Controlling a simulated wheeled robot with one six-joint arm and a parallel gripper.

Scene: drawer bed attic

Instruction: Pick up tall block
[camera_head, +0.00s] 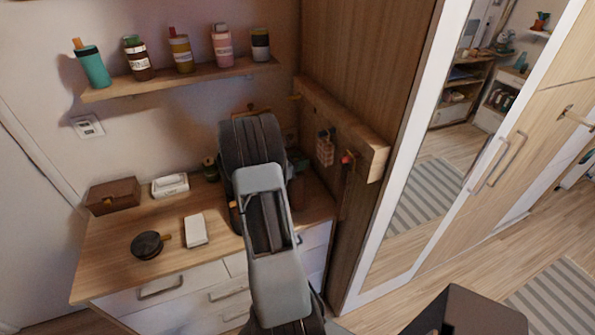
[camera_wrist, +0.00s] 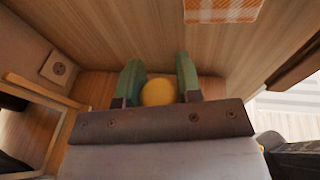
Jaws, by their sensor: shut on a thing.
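My gripper (camera_wrist: 160,90) has two green fingers, shut on a yellow rounded thing (camera_wrist: 158,92) in the wrist view. Only its rounded yellow face shows between the fingers, so I cannot tell its full shape or whether it is the tall block. In the head view my arm reaches over the dresser, and hides the gripper and what it holds. No other thing there is clearly a tall block.
The dresser (camera_head: 110,262) bears a brown box (camera_head: 114,195), a white box (camera_head: 170,185), a white flat thing (camera_head: 195,230) and a dark round thing (camera_head: 147,245). Above is a shelf (camera_head: 180,80) with several bottles. A wooden rail (camera_head: 345,130) and mirror (camera_head: 425,150) stand right.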

